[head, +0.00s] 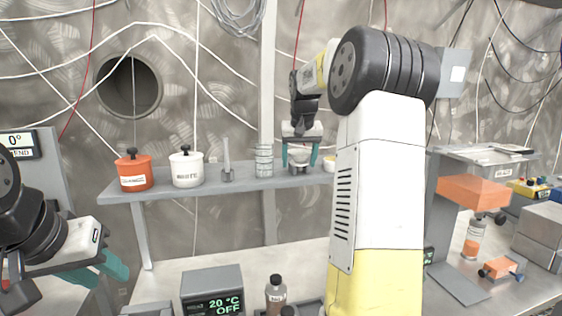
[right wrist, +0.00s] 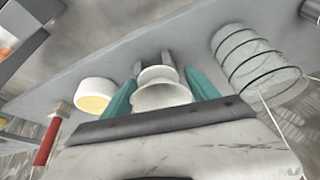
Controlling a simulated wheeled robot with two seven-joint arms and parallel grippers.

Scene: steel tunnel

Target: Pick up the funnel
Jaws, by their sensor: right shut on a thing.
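The funnel (right wrist: 162,90), pale and rounded with a stepped shape, sits between the two teal fingers of my right gripper (right wrist: 160,98) in the right wrist view. In the head view my right gripper (head: 301,153) points down at the back shelf, shut on the funnel (head: 299,156). A small grey stand (head: 298,169) shows just below it; I cannot tell whether the funnel still touches it. My left gripper (head: 100,272) is at the lower left, its teal fingers apart and empty, far from the funnel.
The grey shelf (head: 210,187) also bears an orange pot (head: 134,172), a white pot (head: 186,168), a grey upright piece (head: 227,166) and a wire coil (head: 264,160). A small white bowl (right wrist: 95,95) stands close beside my right gripper. A temperature box (head: 211,290) stands in front.

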